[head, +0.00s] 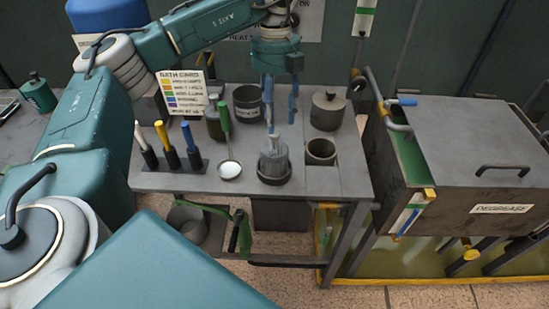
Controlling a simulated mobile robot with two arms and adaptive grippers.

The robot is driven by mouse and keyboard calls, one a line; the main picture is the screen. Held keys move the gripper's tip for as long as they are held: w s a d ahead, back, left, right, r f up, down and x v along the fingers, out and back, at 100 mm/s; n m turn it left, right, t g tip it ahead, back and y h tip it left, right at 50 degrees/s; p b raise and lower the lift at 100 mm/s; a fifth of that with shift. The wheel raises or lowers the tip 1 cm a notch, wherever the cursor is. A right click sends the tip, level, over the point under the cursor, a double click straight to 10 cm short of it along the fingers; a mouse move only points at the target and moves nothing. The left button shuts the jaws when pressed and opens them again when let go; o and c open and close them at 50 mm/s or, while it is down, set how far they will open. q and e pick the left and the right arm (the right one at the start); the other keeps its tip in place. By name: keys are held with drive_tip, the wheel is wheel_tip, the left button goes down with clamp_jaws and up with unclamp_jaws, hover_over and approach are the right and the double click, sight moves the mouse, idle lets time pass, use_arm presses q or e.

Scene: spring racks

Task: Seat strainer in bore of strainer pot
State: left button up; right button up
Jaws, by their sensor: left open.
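The strainer (273,158), a grey ribbed cylinder with a pale upright knob on top, stands upright at the middle of the grey bench. Its lower end is inside the dark round rim of what looks like the strainer pot (275,181). Much of the cylinder rises above that rim, and its depth inside is hidden. My left gripper (281,123) points down just above the strainer, its two blue fingers apart and nothing held between them. The left fingertip is close to the knob; I cannot tell whether they touch. My right gripper is out of view.
A dark labelled pot (248,104), a lidded pot (327,110) and an open cup (321,152) surround the strainer on the bench (220,183). A green-handled ladle (226,125) lies to its left, beside a rack of coloured handles (172,164). The degrease tank (470,145) is at right.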

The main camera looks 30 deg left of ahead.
sight(274, 138)
use_arm(q)
drive_tip(key=shift+s+f, duration=0.1)
drive_tip(key=shift+f, duration=0.8)
drive_tip(key=f, duration=0.1)
drive_tip(key=f+p, duration=0.1)
drive_tip(key=f, duration=0.1)
drive_tip(key=s+f+p, duration=0.1)
drive_tip(key=f, duration=0.1)
drive_tip(key=shift+w+f, duration=0.1)
drive_tip(key=shift+f, duration=0.05)
clamp_jaws()
